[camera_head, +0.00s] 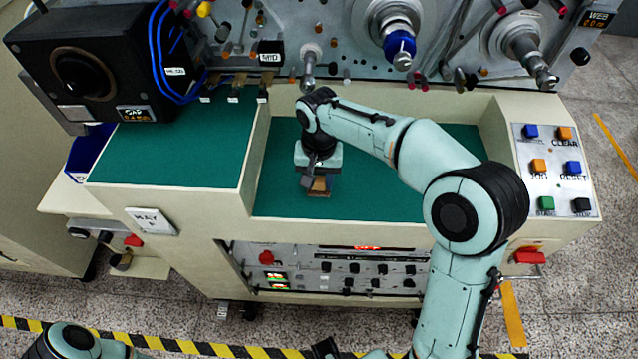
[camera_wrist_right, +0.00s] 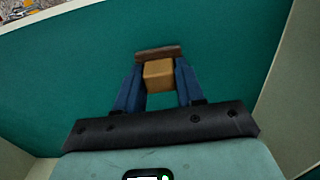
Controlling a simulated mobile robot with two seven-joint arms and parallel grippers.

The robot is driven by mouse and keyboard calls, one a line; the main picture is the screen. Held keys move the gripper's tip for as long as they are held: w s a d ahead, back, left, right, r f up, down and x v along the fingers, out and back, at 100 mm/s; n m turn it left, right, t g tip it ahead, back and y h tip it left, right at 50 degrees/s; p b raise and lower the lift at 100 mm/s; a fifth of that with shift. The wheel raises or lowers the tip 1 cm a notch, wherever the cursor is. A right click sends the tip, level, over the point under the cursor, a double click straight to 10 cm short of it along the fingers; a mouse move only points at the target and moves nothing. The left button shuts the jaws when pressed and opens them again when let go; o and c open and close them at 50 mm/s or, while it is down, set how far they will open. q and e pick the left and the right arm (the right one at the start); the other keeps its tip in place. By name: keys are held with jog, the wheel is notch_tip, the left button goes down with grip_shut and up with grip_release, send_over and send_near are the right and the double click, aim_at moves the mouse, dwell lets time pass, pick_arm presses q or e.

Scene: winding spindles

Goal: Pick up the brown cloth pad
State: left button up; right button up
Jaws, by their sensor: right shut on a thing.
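The brown cloth pad (camera_head: 319,187) is a small tan block with a darker brown strip along its far edge. It is on or just above the green recessed work surface; I cannot tell if it touches. In the right wrist view the pad (camera_wrist_right: 158,75) sits between the two blue fingers. My right gripper (camera_head: 318,180) reaches down over the pad and is shut on it, hiding part of it in the head view. The right wrist view shows the gripper (camera_wrist_right: 158,88) with a finger on each side of the tan block. My left gripper is not in view.
The green surface (camera_head: 400,190) around the pad is clear, with cream walls at its sides. A raised green shelf (camera_head: 175,155) lies to the left. Spindles and a blue-capped roller (camera_head: 400,47) stand behind. A button panel (camera_head: 553,168) is at the right.

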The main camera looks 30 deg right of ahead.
aim_at(319, 179)
jog(key=shift+r, duration=0.1)
pick_arm(q)
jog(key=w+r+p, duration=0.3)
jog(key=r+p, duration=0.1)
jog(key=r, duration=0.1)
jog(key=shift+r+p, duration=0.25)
jog(key=shift+p, duration=0.05)
pick_arm(e)
notch_tip(319, 179, up, 20)
